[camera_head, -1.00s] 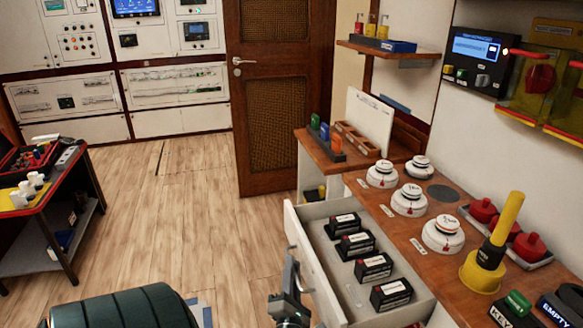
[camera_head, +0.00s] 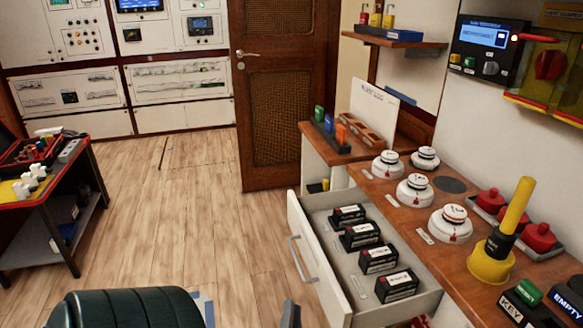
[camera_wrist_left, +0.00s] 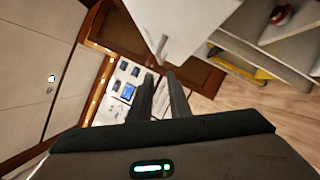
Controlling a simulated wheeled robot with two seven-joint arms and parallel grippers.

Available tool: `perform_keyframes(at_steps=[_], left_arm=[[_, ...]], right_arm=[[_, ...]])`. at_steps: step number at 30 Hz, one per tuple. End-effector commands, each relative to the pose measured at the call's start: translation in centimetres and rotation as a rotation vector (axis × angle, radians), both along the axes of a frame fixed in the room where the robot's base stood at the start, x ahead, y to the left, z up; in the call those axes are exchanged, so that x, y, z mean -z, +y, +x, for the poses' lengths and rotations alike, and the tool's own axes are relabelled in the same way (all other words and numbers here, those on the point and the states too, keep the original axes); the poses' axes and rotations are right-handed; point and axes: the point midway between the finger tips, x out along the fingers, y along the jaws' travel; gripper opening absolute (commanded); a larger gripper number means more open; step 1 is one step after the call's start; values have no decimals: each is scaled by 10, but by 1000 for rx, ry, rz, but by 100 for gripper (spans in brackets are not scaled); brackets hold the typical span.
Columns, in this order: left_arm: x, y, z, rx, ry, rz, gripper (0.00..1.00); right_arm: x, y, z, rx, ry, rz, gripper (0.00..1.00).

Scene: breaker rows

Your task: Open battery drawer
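The battery drawer (camera_head: 322,262) in the wooden-topped counter stands pulled out. It holds several black batteries with white labels (camera_head: 362,235) in a row. Its front carries a metal bar handle (camera_head: 299,260), with nothing around it. My left gripper (camera_head: 290,312) shows only as a dark tip at the bottom edge of the head view, just below and in front of the handle. In the left wrist view its two fingers (camera_wrist_left: 162,76) are apart with an empty gap. The handle (camera_wrist_left: 162,44) appears beyond the fingertips, not between them. My right gripper is not in view.
The counter top (camera_head: 395,205) carries several white round detectors and a yellow plunger-like tool (camera_head: 502,235). A green chair (camera_head: 125,308) stands at the bottom left, and a tool table (camera_head: 50,210) farther left. The wooden floor (camera_head: 200,210) between is clear.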

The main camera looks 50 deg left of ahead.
Motion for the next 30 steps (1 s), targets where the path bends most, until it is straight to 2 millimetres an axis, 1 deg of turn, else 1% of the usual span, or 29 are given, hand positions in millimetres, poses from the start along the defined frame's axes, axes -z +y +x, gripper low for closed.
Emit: perform_keyframes(at_steps=[3,7,30], left_arm=[[4,-10,-8,1,1,-2,17],[5,-14,-12,1,1,-1,17],[4,-15,-13,1,1,-1,17]], right_arm=[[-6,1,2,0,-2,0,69],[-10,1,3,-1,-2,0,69],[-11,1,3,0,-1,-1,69]])
